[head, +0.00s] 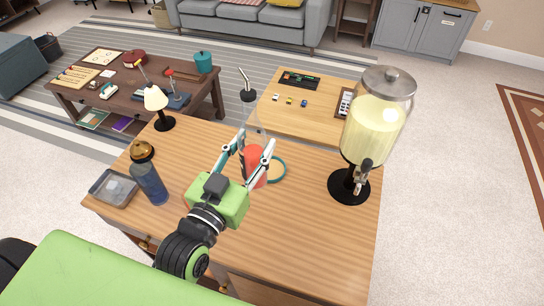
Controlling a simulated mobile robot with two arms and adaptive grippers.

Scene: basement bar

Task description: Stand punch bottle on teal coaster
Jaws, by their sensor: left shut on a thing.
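The punch bottle (251,160) is clear with red liquid in its lower part and a dark cap with a bent metal pourer. It looks about upright near the middle of the wooden table. My left gripper (255,146) is shut on it, one finger on each side. The teal coaster (284,172), a round mat with a teal rim and tan middle, lies on the table just right of the bottle. The bottle and a finger hide its left part. I cannot tell whether the bottle's base touches the table or hangs slightly above it. My right gripper is not in view.
A large drink dispenser (372,130) on a black base stands to the right. The table's front right is clear.

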